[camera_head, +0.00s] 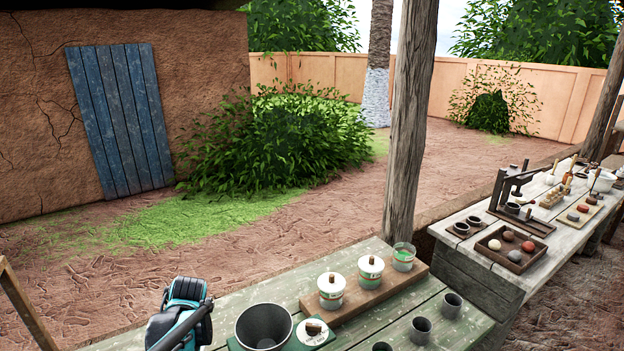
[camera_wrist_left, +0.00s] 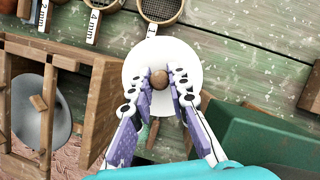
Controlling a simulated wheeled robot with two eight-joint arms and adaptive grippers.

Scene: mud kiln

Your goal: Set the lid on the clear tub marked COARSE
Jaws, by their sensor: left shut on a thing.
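In the left wrist view my left gripper (camera_wrist_left: 159,80) is shut on the brown round knob (camera_wrist_left: 159,78) of a white disc-shaped lid (camera_wrist_left: 160,52). The lid is above the green plank table; I cannot tell whether it touches it. In the head view only part of my left arm shows at the bottom, with its gripper out of view. A clear tub (camera_head: 403,257) without a lid stands at the right end of a wooden board. Two lidded tubs, one in the middle (camera_head: 370,272) and one at left (camera_head: 331,291), stand beside it. Their label words are too small to read. My right gripper is not in view.
A grey bowl (camera_head: 264,328) and a white round plate (camera_head: 316,333) with a brown piece sit at the table's front. Dark cups (camera_head: 452,305) stand at right. The wrist view shows sieves (camera_wrist_left: 160,9), a wooden frame (camera_wrist_left: 85,105) and a green box (camera_wrist_left: 255,140) around the lid.

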